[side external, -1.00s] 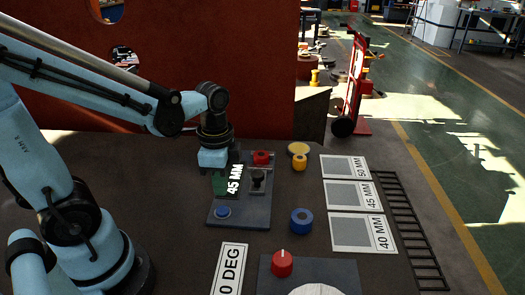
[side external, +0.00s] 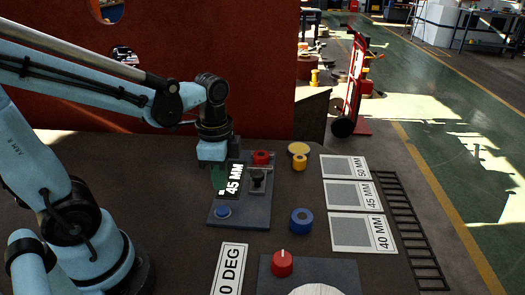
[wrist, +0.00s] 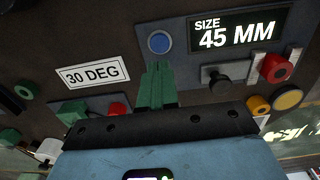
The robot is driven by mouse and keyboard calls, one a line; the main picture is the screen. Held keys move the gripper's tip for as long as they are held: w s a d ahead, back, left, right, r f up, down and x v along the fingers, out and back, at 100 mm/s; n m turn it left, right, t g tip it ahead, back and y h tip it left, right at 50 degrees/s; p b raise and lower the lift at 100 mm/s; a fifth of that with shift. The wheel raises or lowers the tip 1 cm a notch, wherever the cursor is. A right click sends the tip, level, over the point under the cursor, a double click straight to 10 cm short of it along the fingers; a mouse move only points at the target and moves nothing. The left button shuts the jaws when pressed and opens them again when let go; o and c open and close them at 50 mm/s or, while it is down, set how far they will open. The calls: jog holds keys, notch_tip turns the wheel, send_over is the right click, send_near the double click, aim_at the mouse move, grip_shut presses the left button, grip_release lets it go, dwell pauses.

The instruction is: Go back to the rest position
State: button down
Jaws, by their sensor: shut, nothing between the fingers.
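My gripper (side external: 219,182) hangs above the control panel (side external: 240,216) in the side external view, at the upper left of the panel. Its green fingers are together and hold nothing. They also show in the wrist view (wrist: 157,86), below the blue button (wrist: 159,42) in the picture. The display (wrist: 238,32) reads "SIZE 45 MM". The fingers look raised off the panel, partly in front of the display's left edge in the side view.
The panel carries a black knob (side external: 257,177) and red button (side external: 262,157). Right of it are a yellow ring (side external: 299,163), a blue ring (side external: 301,221) and the 45 MM pad (side external: 350,194). A red-knobbed dial (side external: 282,264) is in front. A red wall (side external: 240,60) stands behind.

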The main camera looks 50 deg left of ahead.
jog(key=r+n+t, duration=0.1)
jog(key=n+t, duration=0.1)
jog(key=n, duration=0.1)
jog(key=w+d+r+n+t, duration=0.1)
jog(key=r+n+t, duration=0.1)
jog(key=n+t, duration=0.1)
jog(key=w+r+n+t, duration=0.1)
jog(key=r+n+t, duration=0.1)
jog(key=n, duration=0.1)
jog(key=shift+w+d, duration=0.15)
jog(key=shift+d, duration=0.25)
